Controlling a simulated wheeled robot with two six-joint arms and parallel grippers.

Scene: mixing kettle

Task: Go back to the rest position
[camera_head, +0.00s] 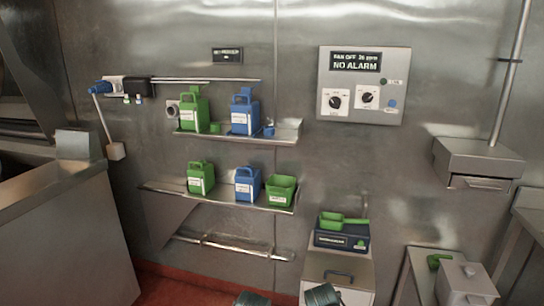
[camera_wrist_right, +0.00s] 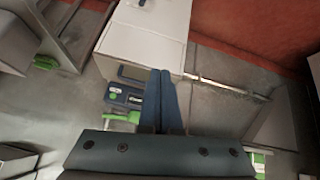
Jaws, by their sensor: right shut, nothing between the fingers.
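My right gripper (camera_wrist_right: 160,72) shows in the right wrist view. Its two blue-grey fingers are shut together with nothing between them. In that view the fingers lie in front of a pale cabinet (camera_wrist_right: 150,30), and the dark blue scale (camera_wrist_right: 125,92) shows just left of them, with a green scoop (camera_wrist_right: 120,117) at it. In the head view two dark rounded parts of mine poke in at the bottom edge, below the cabinet and scale. No fingers show there, and I do not see my left gripper.
The wall has an upper shelf (camera_head: 240,139) and a lower shelf (camera_head: 215,200) with green and blue containers, and a control panel (camera_head: 345,112) reading NO ALARM. A steel counter (camera_head: 60,235) stands left. A small side table with a grey box (camera_head: 467,285) stands right.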

